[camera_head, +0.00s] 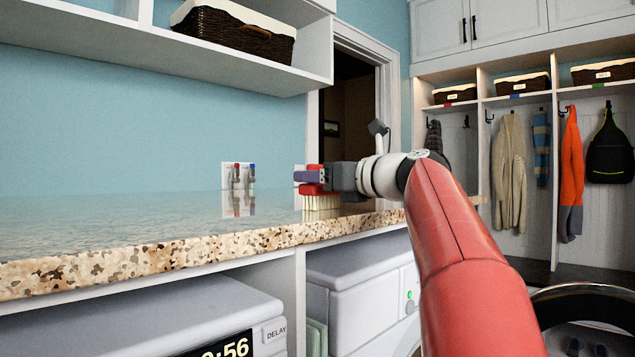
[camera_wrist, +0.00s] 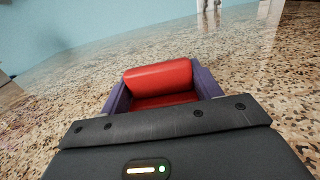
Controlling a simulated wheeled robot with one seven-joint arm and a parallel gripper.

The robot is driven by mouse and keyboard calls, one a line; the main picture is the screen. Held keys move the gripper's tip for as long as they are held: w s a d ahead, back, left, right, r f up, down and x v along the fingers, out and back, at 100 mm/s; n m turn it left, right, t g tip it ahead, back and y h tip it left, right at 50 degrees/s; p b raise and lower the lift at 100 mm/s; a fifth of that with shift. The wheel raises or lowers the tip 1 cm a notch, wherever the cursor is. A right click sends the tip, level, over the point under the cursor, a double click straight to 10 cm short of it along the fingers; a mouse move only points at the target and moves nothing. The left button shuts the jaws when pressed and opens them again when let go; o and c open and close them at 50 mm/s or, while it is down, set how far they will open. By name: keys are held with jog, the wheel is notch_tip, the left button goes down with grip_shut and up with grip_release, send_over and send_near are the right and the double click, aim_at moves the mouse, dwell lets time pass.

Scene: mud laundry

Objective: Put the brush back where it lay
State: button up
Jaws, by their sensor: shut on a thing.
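The brush has a red back and handle (camera_wrist: 158,78) and pale bristles (camera_head: 321,202). My gripper (camera_head: 310,176) is shut on the red handle, with its purple fingers on either side of it, as the wrist view also shows (camera_wrist: 160,92). In the head view the brush is upright with its bristles downward, at the right part of the speckled granite counter (camera_head: 150,255). The bristles look at or just above the counter top; I cannot tell whether they touch it.
A wall plate with red and blue valves (camera_head: 238,176) is at the back of the counter. A shelf with a basket (camera_head: 235,30) hangs above. Machines (camera_head: 360,290) stand below. The counter's left part is clear. Coats (camera_head: 510,165) hang at the right.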

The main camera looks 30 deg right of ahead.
jog(key=o, duration=1)
jog(key=shift+f+b, duration=0.2)
jog(key=shift+b, duration=0.1)
jog(key=b+v, duration=0.1)
jog(key=v, duration=0.7)
jog(key=shift+w+d, duration=0.1)
